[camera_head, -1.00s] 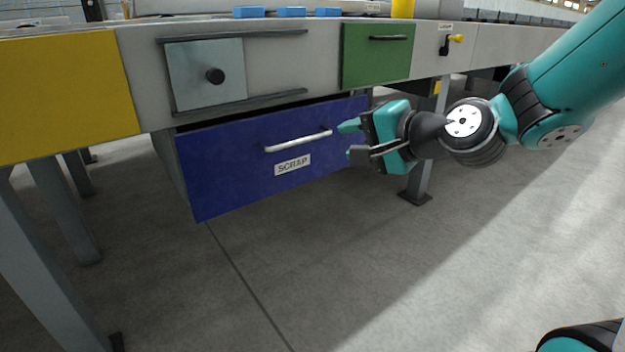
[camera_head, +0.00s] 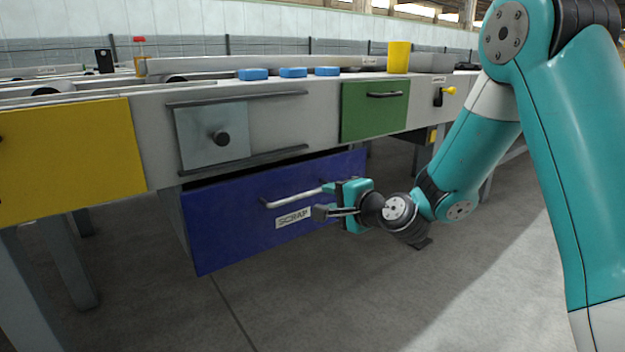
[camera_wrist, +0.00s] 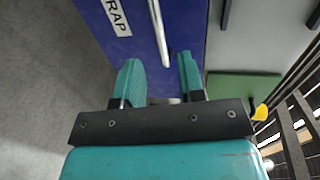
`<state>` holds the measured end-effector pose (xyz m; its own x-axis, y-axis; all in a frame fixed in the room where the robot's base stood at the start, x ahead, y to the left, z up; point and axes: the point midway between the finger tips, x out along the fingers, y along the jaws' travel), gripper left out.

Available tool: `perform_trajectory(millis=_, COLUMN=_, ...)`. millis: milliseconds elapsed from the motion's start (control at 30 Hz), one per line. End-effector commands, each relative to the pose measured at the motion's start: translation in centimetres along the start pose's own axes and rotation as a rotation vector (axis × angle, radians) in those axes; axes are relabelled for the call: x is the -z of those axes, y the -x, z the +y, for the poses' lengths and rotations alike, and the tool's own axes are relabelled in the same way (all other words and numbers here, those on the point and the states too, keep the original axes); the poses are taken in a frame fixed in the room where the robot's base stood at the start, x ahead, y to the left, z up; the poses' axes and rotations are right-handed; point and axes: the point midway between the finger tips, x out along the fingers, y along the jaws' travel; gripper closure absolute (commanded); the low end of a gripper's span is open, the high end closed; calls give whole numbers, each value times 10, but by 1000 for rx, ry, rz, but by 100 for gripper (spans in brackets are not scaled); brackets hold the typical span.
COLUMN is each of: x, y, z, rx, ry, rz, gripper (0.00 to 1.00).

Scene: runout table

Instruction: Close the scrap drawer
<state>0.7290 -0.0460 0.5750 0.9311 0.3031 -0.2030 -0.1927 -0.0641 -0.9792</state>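The blue scrap drawer (camera_head: 235,228) sticks out from under the table, with a dark gap above its front. Its silver bar handle (camera_head: 292,198) runs across the front above a white SCRAP label (camera_head: 293,218). My gripper (camera_head: 322,199) is at the right end of the handle. In the wrist view, my gripper (camera_wrist: 160,80) has its two teal fingers spread apart, with the blue drawer front (camera_wrist: 185,25) beyond them. The handle (camera_wrist: 158,35) ends between the fingertips there, and they do not appear closed on it.
A green drawer (camera_head: 374,110) and a grey sliding panel (camera_head: 212,137) are above, with a yellow panel (camera_head: 65,160) at left. A yellow-tipped lever (camera_head: 446,94) is at right. Blue blocks (camera_head: 293,72) and a yellow cylinder (camera_head: 399,57) stand on the table. The floor in front is clear.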

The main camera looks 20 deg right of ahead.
Motion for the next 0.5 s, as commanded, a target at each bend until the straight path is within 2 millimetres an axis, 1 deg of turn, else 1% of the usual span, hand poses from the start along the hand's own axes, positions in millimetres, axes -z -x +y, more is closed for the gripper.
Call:
perform_trajectory(millis=33, x=-1, y=-11, z=-6, rx=-1, ry=1, rz=-3, gripper=64)
perform_trajectory(millis=100, x=-1, y=-26, z=-5, rx=-1, ry=1, rz=-3, gripper=64)
perform_trajectory(millis=233, x=-1, y=-50, z=-4, rx=0, ry=1, rz=-2, gripper=64)
perform_trajectory(millis=300, x=0, y=-60, z=-3, rx=1, ry=1, rz=-1, gripper=64)
perform_trajectory(millis=400, x=0, y=-70, z=-2, rx=0, ry=0, rz=-1, gripper=64)
perform_trajectory(millis=500, x=0, y=-75, z=-1, rx=0, ry=1, rz=0, gripper=64)
